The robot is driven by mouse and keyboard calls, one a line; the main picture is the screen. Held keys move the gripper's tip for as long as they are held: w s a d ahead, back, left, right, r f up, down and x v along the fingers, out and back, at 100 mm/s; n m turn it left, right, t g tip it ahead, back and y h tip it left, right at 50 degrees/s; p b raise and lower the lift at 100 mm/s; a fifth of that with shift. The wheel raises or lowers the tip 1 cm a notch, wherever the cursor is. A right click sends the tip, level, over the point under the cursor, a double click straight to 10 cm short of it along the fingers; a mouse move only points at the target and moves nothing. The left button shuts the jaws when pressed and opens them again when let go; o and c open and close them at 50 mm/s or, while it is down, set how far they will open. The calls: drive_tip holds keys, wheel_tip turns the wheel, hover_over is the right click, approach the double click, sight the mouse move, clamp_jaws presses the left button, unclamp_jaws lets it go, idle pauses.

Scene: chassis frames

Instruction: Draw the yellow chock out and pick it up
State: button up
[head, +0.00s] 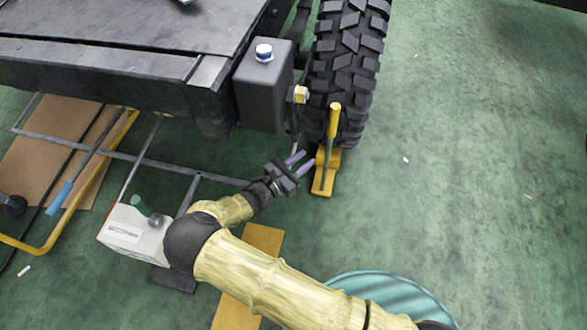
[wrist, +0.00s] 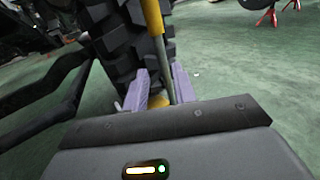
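The yellow chock (head: 325,182) sits on the floor against the foot of the black tyre (head: 345,70). Its upright handle has a dark rod and a thick yellow grip on top. My gripper (head: 304,161) is open just left of the chock, its two purple fingers pointing at it. In the wrist view the purple fingers of my gripper (wrist: 160,76) stand apart. The chock's handle (wrist: 153,18) appears between them, with a bit of yellow base low behind. I cannot tell how far the rod is from the fingertips. Nothing is held.
A dark chassis (head: 120,60) with a grey box (head: 263,90) overhangs at upper left. A white box with a green knob (head: 135,232), a metal frame and a yellow plank (head: 247,275) lie at lower left. A teal round thing (head: 390,295) is below.

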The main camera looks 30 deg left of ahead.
sight(328, 142)
drive_tip(key=b+x, duration=0.2)
drive_tip(key=x, duration=0.2)
drive_tip(key=b+x, duration=0.1)
drive_tip(key=x, duration=0.3)
drive_tip(key=b+x, duration=0.2)
drive_tip(key=x, duration=0.2)
drive_tip(key=shift+w+d+f+b, duration=0.1)
drive_tip(key=shift+w+f+b, duration=0.05)
drive_tip(key=shift+f+b, duration=0.15)
drive_tip(key=shift+w+d+r, duration=0.2)
drive_tip(key=shift+w+r, duration=0.05)
drive_tip(key=shift+w, duration=0.35)
drive_tip(key=c, duration=0.6)
drive_tip(key=shift+s, duration=0.1)
